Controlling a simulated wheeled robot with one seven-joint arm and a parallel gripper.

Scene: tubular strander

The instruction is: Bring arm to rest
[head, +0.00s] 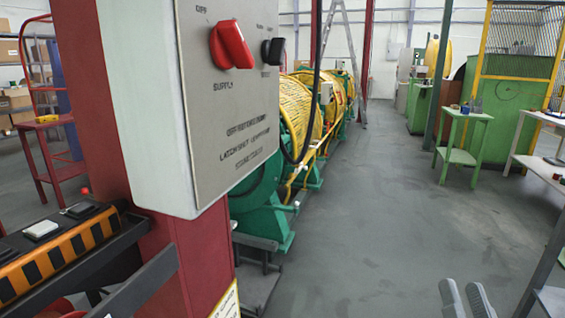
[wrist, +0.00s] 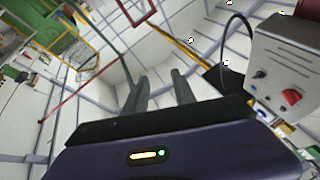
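My gripper (head: 462,288) shows at the bottom right of the head view, with only its two grey fingers in sight. In the wrist view my gripper (wrist: 159,78) has its two fingers apart with nothing between them. The rest of my arm is out of sight in the head view. The fingers touch nothing; behind them in the wrist view are the white wall and roof beams, seen tilted.
A grey control box (head: 205,110) with a red knob (head: 230,46) stands close on a red post (head: 92,90). Green-yellow strander (head: 300,115) lies beyond. A green table (head: 460,155) and workbench (head: 545,168) stand right. The middle floor (head: 370,200) is clear.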

